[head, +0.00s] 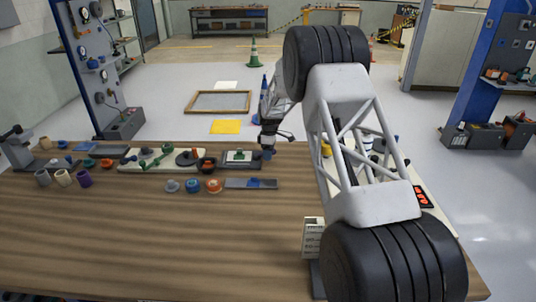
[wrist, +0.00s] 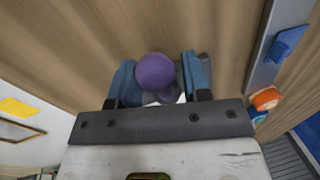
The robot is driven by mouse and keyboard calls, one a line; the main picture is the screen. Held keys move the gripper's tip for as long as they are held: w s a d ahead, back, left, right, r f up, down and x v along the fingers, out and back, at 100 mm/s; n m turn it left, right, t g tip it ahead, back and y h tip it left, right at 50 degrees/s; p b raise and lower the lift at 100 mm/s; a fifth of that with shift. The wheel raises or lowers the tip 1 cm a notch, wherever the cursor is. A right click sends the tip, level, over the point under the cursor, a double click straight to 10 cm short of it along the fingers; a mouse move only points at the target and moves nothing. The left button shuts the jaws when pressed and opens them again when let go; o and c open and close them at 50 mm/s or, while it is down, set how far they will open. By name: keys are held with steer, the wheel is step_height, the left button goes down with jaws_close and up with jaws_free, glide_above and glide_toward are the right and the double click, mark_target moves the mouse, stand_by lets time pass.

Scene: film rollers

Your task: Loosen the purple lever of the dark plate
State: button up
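In the wrist view a purple ball knob (wrist: 155,71), which I take for the lever's end, sits between the two blue finger pads of my gripper (wrist: 160,80). The fingers stand apart on either side of it; a narrow gap shows on the right, and contact on the left is unclear. A darker purple part shows below the knob. A small dark grey patch (wrist: 205,66) beside the right finger may be the dark plate; the rest is hidden. In the head view my gripper (head: 268,145) is low at the table's far edge, and I cannot make out the purple lever there.
A grey plate with a blue piece (head: 253,183) lies nearby on the wooden table (head: 150,240), with an orange roller (head: 214,185) to its left. Several other plates, cups and parts line the far edge.

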steer(key=shift+o, duration=0.7)
steer(key=shift+r, duration=0.1)
step_height(320, 180, up, 8)
steer(key=w, duration=0.1)
steer(key=shift+w+f, duration=0.2)
steer(key=shift+f, duration=0.05)
steer(key=shift+d, duration=0.1)
